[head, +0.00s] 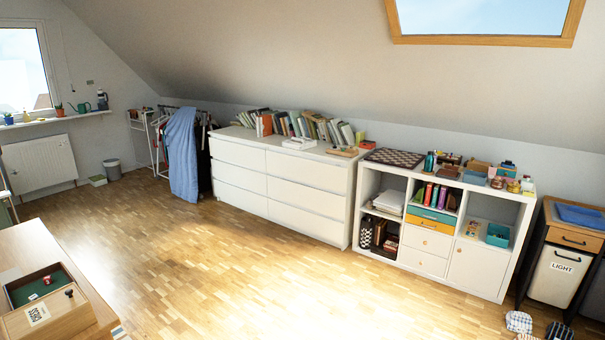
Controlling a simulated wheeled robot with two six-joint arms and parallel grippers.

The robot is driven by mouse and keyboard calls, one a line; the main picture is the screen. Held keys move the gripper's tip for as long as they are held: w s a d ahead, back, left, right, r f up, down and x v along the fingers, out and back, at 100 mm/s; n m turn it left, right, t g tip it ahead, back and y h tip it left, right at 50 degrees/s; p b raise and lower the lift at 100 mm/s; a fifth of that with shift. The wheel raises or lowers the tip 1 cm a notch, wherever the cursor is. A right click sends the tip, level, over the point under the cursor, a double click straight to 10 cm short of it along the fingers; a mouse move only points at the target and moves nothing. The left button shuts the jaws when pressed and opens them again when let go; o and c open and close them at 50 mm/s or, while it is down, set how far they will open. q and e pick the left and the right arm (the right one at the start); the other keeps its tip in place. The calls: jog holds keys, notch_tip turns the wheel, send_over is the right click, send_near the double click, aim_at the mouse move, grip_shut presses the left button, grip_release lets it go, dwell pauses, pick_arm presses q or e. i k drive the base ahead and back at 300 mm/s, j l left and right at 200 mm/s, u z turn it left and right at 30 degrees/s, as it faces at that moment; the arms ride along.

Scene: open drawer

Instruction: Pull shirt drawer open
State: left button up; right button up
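A wide white dresser (350,191) stands against the far wall under the sloped ceiling. It has two columns of wide drawers, with the top left drawer (238,154) and the top right drawer (308,172) just under its top. All of its drawers look shut. No label shows on them, so I cannot tell which is the shirt drawer. Neither of my grippers is in view.
A white shelf unit (513,245) with small drawers stands right of the dresser. A bin marked LIGHT (556,275) is at far right. A clothes rack with a blue garment (183,155) stands left. A wooden table (45,252) fills the lower left. The wooden floor (210,265) between is clear.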

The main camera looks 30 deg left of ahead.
aim_at(321, 175)
jog(key=i+j+u, duration=0.45)
jog(key=i+u, duration=0.2)
jog(key=i, duration=0.15)
jog(key=i+j+u, duration=0.1)
jog(key=i+u, duration=0.3)
jog(key=i, duration=1.85)
